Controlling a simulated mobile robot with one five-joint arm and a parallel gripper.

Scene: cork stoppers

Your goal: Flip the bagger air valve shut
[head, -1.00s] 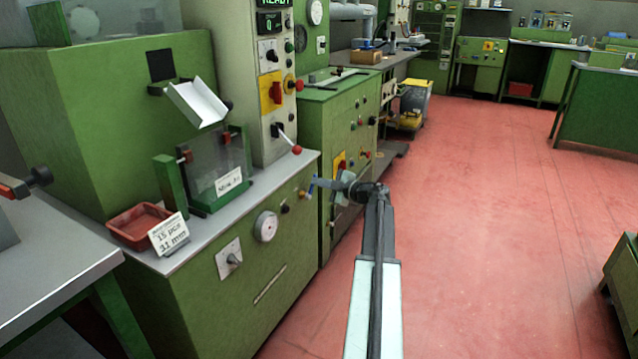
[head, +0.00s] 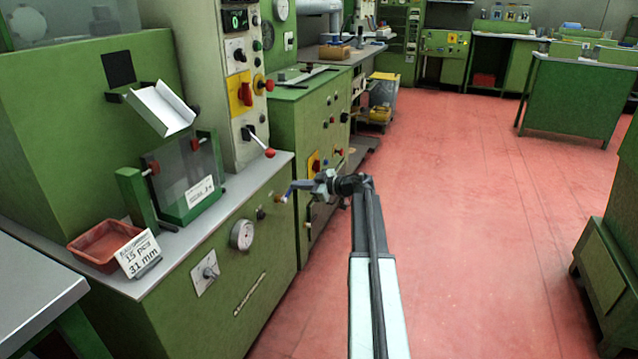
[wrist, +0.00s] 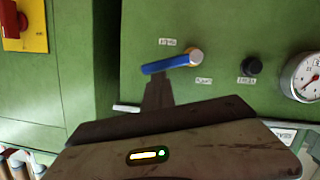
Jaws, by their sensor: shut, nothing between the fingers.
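The air valve has a blue lever (wrist: 168,65) and a brass-coloured pivot (wrist: 195,58) on the green panel in the wrist view. The lever points left from the pivot, tilted slightly down. My gripper (wrist: 157,88) is shut and empty. Its tip is just below the lever's free end in that view; I cannot tell whether they touch. In the head view my gripper (head: 307,185) is at the front of the green bagger cabinet (head: 190,315), beside the small blue lever (head: 286,194). The small labels around the valve are too blurred to read.
A black knob (wrist: 251,65) and a pressure gauge (wrist: 303,78) are right of the valve in the wrist view. On the cabinet top are a red tray (head: 75,251), a card (head: 138,253) and a red-knobbed lever (head: 260,143). The red floor (head: 470,220) on the right is clear.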

